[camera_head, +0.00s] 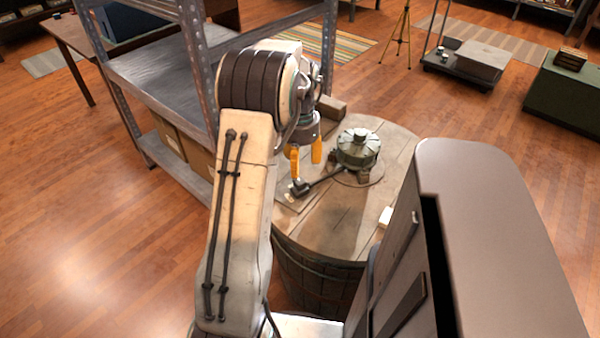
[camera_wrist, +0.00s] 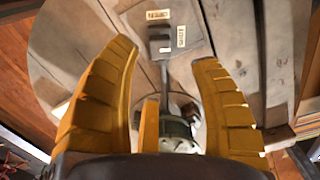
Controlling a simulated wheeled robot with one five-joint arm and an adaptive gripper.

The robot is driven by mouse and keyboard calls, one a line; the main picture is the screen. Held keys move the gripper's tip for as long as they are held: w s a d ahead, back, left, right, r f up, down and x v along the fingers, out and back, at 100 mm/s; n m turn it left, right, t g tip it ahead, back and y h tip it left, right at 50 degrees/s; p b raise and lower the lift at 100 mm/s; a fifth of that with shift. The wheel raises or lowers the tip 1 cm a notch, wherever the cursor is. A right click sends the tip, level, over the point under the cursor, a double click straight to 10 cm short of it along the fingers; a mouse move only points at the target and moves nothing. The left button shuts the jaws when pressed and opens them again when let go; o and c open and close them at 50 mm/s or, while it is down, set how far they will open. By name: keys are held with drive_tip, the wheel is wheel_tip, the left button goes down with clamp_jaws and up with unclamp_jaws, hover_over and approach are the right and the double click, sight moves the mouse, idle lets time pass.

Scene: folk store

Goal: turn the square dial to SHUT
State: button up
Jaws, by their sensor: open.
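A green ribbed round hub (camera_head: 357,148) stands on a wooden barrel top (camera_head: 345,225). A dark lever (camera_head: 325,178) runs from it to a dark squarish end (camera_head: 299,187) at the left. My gripper (camera_head: 305,157) is open above the barrel top, left of the hub, touching nothing I can see. In the wrist view its yellow fingers (camera_wrist: 164,58) spread around the lever, partly hiding the hub.
A metal shelf (camera_head: 160,70) with cardboard boxes below stands close on the left. A small wooden block (camera_head: 330,107) lies at the barrel's back edge. A pale block (camera_head: 386,216) is at its right edge.

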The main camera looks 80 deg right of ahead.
sight(301, 178)
drive_tip(key=shift+r, duration=2.25)
drive_tip(key=shift+n, duration=0.3)
drive_tip(key=w+a+f+n+y, duration=0.1)
drive_tip(key=a+f+n, duration=0.45)
drive_tip(key=a, duration=0.35)
drive_tip(key=w+a+r+n+t+p, duration=0.1)
drive_tip(key=w+a+r+n+p, duration=0.2)
drive_tip(key=a, duration=0.9)
drive_tip(key=w+a+r+n+t+p, duration=0.1)
drive_tip(key=w+a+r+n+p, duration=0.3)
drive_tip(key=w+a+r+n, duration=0.6)
drive_tip(key=w+a+r+n+t+h+p, duration=0.1)
drive_tip(key=w+a+r+n+p, duration=0.2)
drive_tip(key=a, duration=1.1)
drive_tip(key=w+r+n, duration=0.3)
drive_tip(key=r, duration=0.3)
drive_tip(key=shift+w+a+r+p, duration=0.2)
drive_tip(key=shift+w+a+p, duration=0.05)
drive_tip(key=shift+p, duration=0.05)
